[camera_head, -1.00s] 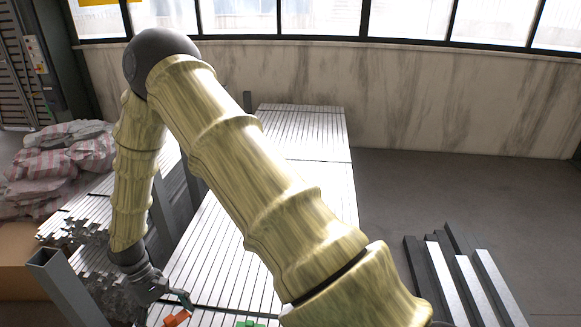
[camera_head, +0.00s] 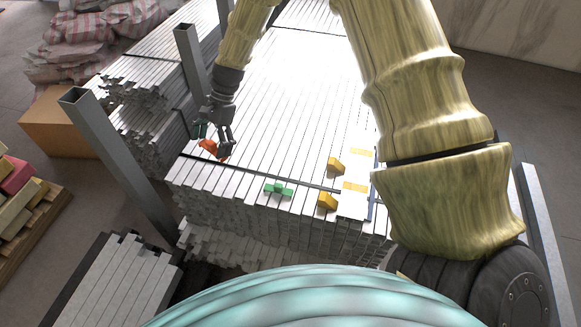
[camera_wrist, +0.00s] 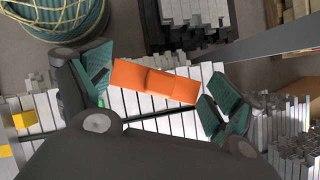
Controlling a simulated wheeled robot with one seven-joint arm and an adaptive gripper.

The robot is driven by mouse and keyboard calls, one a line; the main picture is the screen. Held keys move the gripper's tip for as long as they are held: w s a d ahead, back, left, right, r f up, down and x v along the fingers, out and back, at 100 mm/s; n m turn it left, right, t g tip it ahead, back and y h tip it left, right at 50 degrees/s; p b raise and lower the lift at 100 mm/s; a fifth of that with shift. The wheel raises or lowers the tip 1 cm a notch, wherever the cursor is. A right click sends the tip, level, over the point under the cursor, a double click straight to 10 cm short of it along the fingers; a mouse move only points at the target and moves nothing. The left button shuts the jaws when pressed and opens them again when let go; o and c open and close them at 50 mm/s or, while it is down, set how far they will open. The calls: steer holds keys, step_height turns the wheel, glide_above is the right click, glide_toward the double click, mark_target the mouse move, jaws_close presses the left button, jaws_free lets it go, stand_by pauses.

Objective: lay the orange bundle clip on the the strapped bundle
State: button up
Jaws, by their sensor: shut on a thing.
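The orange bundle clip (camera_head: 208,146) is held between the fingers of my gripper (camera_head: 219,142), over the left part of the strapped bundle's near end. In the wrist view the clip (camera_wrist: 155,83) spans between the dark green finger pads of my gripper (camera_wrist: 153,92), slightly tilted. The strapped bundle (camera_head: 285,95) is a large stack of pale metal bars with a dark strap across its top near the front. The bars and strap also show behind the clip in the wrist view (camera_wrist: 155,122). I cannot tell how far the clip is above the bars.
A green clip (camera_head: 278,190) and two yellow blocks (camera_head: 336,165) (camera_head: 327,201) lie on the bundle's near top. A grey upright post (camera_head: 118,160) stands to the left. Another bar stack (camera_head: 150,75) lies further left, beside a cardboard box (camera_head: 68,122).

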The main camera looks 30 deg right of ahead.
steer(key=w+d+f+m+t+h+b, duration=0.2)
steer(key=w+d+m+t+h+b, duration=0.15)
steer(key=d+m+b, duration=0.55)
steer(key=w+d+f+m+t+h+b, duration=0.25)
steer(key=d+m+t+b, duration=0.35)
steer(key=m, duration=0.5)
steer(key=s+d+f+m+g+h+b, duration=0.2)
steer(key=s+d+f+m+b, duration=0.15)
steer(key=d+m, duration=0.25)
steer(key=s+d+f+m+g+h+b, duration=0.2)
steer(key=s+d+f+m+b, duration=0.15)
steer(key=d+m+b, duration=0.2)
steer(key=f, duration=0.3)
steer(key=f+b, duration=0.1)
steer(key=f, duration=0.2)
steer(key=f+b, duration=0.1)
steer(key=f, duration=0.2)
steer(key=shift+s+d+f, duration=0.2)
steer(key=shift+d, duration=0.05)
steer(key=shift+r, duration=0.1)
steer(key=o, duration=0.7)
